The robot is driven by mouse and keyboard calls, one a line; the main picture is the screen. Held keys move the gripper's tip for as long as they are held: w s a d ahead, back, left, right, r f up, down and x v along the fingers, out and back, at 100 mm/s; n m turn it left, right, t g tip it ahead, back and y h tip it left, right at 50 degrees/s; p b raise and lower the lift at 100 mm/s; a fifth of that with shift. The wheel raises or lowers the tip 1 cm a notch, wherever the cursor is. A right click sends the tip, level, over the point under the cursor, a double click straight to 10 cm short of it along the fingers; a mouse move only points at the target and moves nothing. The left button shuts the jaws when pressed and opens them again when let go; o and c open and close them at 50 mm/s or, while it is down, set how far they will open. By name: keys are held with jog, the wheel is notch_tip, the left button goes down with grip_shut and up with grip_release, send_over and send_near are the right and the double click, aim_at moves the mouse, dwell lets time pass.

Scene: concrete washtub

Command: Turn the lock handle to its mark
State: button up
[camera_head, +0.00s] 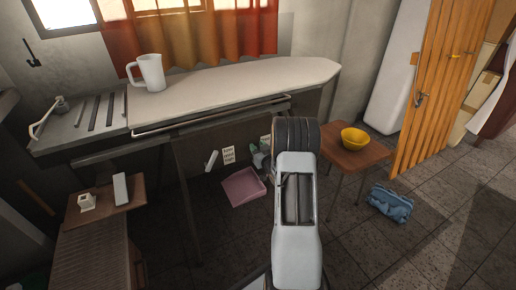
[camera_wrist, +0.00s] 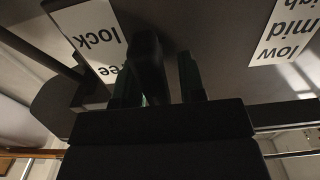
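The dark lock handle (camera_wrist: 148,62) stands out from a dark panel (camera_wrist: 225,70), beside a white label (camera_wrist: 95,38) reading "lock" and part of "free", upside down in the wrist view. My gripper (camera_wrist: 160,82) has its two dark green fingers apart, with the handle between them. A gap shows on the handle's right; on its left it is close to the finger, and contact is unclear. In the head view my gripper (camera_head: 258,156) is at the panel under the counter, partly hidden by my arm. The handle cannot be made out there.
A second label (camera_wrist: 286,35) reads low, mid, high; a white lever (camera_head: 211,160) is beside it in the head view. A pink tray (camera_head: 243,187) is on the floor below. A stool (camera_head: 355,160) with a yellow bowl (camera_head: 354,138) stands right of my arm.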

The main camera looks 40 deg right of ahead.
grip_shut()
jog(key=shift+m, duration=0.3)
jog(key=m+p, duration=0.1)
jog(key=m, duration=0.3)
jog(key=d+m+p, duration=0.1)
jog(key=m, duration=0.3)
jog(key=shift+d+f, duration=0.1)
jog(key=shift+f, duration=0.05)
jog(key=shift+s+d+f+m+p, duration=0.15)
jog(key=shift+m+p, duration=0.3)
jog(key=shift+m, duration=1.1)
jog(key=shift+w+f+m+p, duration=0.1)
jog(key=shift+f+m+p, duration=0.3)
jog(key=shift+m, duration=1.1)
jog(key=shift+s+d+f+m+p, duration=0.1)
jog(key=shift+m+p, duration=0.4)
jog(key=shift+m, duration=1.05)
